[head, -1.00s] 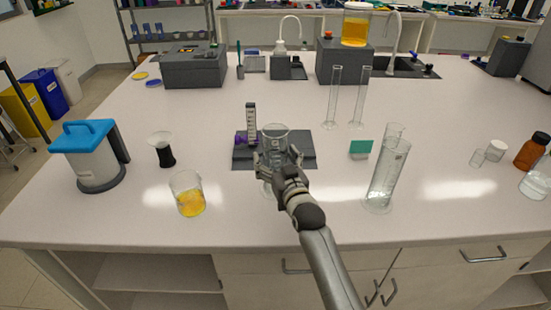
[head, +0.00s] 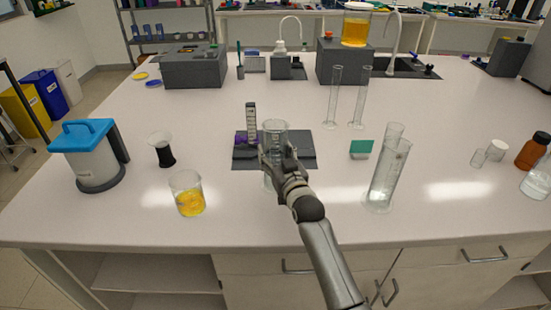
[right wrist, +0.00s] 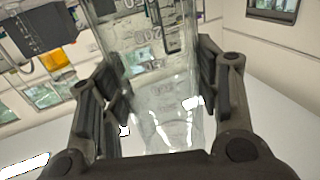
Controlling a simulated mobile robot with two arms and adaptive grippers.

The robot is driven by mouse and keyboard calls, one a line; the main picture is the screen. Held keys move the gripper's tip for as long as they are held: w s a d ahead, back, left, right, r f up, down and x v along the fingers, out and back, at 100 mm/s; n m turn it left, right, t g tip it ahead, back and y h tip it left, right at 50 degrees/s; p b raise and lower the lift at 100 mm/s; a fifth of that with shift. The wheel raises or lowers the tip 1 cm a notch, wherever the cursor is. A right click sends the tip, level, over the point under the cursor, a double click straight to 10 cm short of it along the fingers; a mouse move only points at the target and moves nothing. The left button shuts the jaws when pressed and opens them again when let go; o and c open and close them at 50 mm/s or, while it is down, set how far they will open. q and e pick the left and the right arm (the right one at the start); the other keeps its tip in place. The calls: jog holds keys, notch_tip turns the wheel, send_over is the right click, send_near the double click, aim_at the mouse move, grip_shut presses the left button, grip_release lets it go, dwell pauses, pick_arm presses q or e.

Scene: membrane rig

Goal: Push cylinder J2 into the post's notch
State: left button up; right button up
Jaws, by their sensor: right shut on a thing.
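The post (head: 251,120) is an upright grey piece with dark marks on its face, on the left part of a dark grey base plate (head: 300,152). A clear glass cylinder (head: 275,130) stands upright just right of the post, with a gap visible between them; I take it to be J2, but its label is not readable. My right gripper (head: 277,160) is shut on this cylinder from the front. In the right wrist view, the glass (right wrist: 160,95) fills the space between the fingers. The notch is not clearly visible. My left gripper is not in view.
A tall cylinder with clear liquid (head: 386,180) and a green block (head: 360,149) stand to the right. A beaker of yellow liquid (head: 188,195) and a dark-based vessel (head: 162,150) stand to the left. Two thin cylinders (head: 333,97) stand behind. The bench front between them is clear.

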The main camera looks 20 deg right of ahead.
jog(key=shift+w+d+b, duration=0.3)
jog(key=shift+w+b, duration=0.1)
jog(key=shift+w, duration=0.55)
jog(key=shift+w+d+b, duration=0.25)
jog(key=shift+w+b, duration=0.15)
jog(key=shift+w, duration=0.55)
jog(key=w+d+b, duration=0.1)
jog(key=w+b, duration=0.3)
jog(key=w, duration=0.1)
jog(key=shift+w+d, duration=0.35)
jog(key=shift+w, duration=0.05)
jog(key=shift+f, duration=0.1)
jog(key=shift+w+d+b, duration=0.15)
jog(key=shift+w+b, duration=0.2)
jog(key=shift+w, duration=0.2)
jog(key=o, duration=1.3)
